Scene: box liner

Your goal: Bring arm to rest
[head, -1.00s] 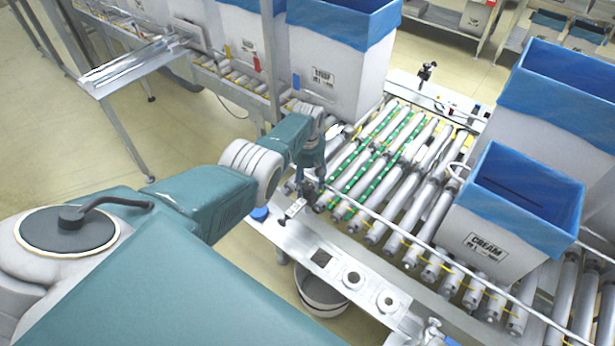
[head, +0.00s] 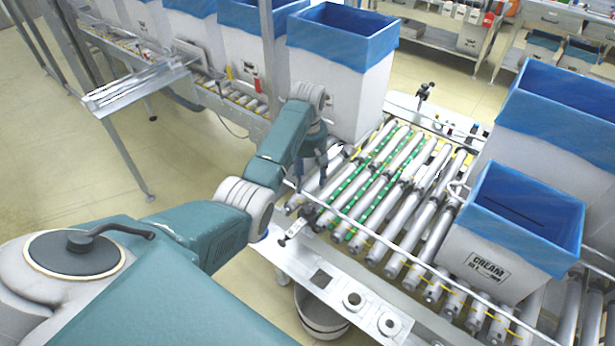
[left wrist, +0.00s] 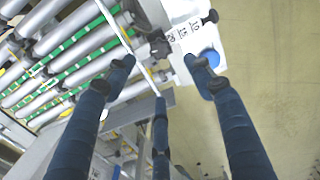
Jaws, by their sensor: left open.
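My left arm (head: 283,150) reaches in from the left in the head view. Its gripper (head: 318,180) hangs at the near left end of the roller conveyor (head: 395,200), just in front of a tall white box with a blue liner (head: 345,75). In the left wrist view the dark fingers of the left gripper (left wrist: 160,80) are spread apart with nothing between them. Below them show the conveyor's edge and the green-striped rollers (left wrist: 70,62). My right gripper is not in view.
A white box marked CREAM (head: 510,245) with a blue liner stands on the rollers at right, with a larger lined box (head: 560,125) behind it. A metal chute (head: 135,80) juts out at upper left. A bucket (head: 320,315) stands under the conveyor's front plate. The middle rollers are empty.

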